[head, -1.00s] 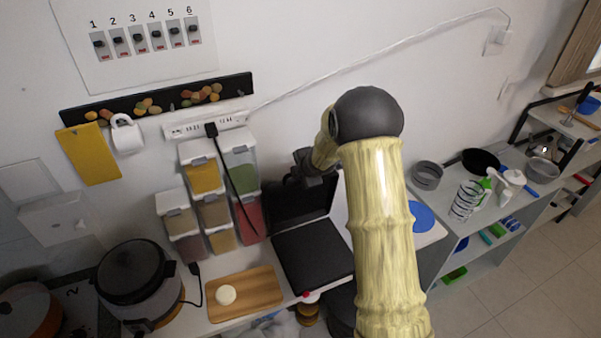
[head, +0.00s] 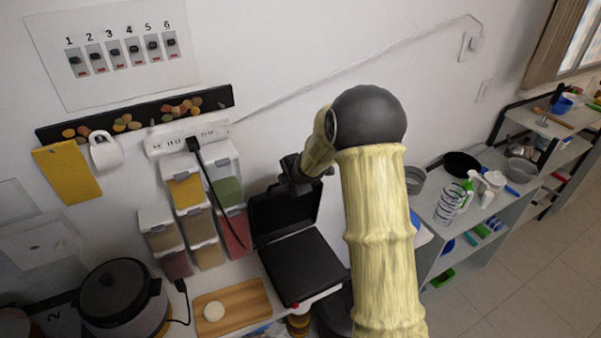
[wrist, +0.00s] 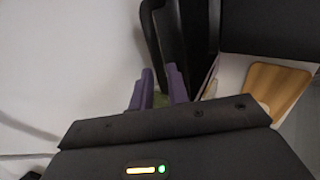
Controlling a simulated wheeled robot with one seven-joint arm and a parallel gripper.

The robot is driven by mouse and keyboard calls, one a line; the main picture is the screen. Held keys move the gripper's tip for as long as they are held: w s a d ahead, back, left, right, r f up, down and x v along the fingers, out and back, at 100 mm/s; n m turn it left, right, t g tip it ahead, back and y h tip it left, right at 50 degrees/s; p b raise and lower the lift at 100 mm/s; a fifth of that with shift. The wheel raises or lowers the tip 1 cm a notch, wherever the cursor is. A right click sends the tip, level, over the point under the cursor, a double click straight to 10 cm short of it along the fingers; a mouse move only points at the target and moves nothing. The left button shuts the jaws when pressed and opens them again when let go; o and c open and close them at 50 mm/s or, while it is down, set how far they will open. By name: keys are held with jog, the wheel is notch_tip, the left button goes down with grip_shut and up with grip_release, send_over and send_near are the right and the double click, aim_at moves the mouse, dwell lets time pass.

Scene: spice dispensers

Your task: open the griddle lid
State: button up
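The black griddle stands open on the counter, with its lid (head: 284,212) raised at the back, near the wall, and its flat base (head: 303,266) in front. My gripper (head: 288,178) is at the lid's upper edge in the head view; I cannot tell there whether it touches. In the wrist view, the two purple fingertips (wrist: 158,88) are apart, with a gap between them and nothing clearly held. The dark lid (wrist: 180,40) is just beyond the fingers, and the dark base (wrist: 270,25) is at upper right.
Spice dispensers (head: 186,192) stand close to the left of the griddle. A wooden board (head: 250,298) with a pale round item lies front left, beside a cooker (head: 115,290). A power strip (head: 180,138) with a black cord is above. Shelves (head: 490,205) stand to the right.

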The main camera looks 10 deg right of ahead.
jog(key=p+v, duration=0.3)
jog(key=v, duration=1)
jog(key=shift+s, duration=0.1)
jog(key=s+f+m+g+b, duration=0.1)
jog(key=s+f+m+b, duration=0.2)
jog(key=s+m, duration=0.4)
jog(key=s+f+m+g+h+b, duration=0.1)
jog(key=s+f+m+g+b, duration=0.1)
jog(key=s+f+m+b, duration=0.2)
jog(key=s+f+m+g+h+b, duration=0.1)
jog(key=s+f+m+g+b, duration=0.1)
jog(key=s+f+m, duration=0.4)
jog(key=s+m+b, duration=0.1)
jog(key=s+m, duration=0.2)
jog(key=s, duration=0.3)
jog(key=shift+s+a+m+b, duration=0.2)
jog(key=shift+a+m+b, duration=0.05)
jog(key=shift+m+b, duration=0.15)
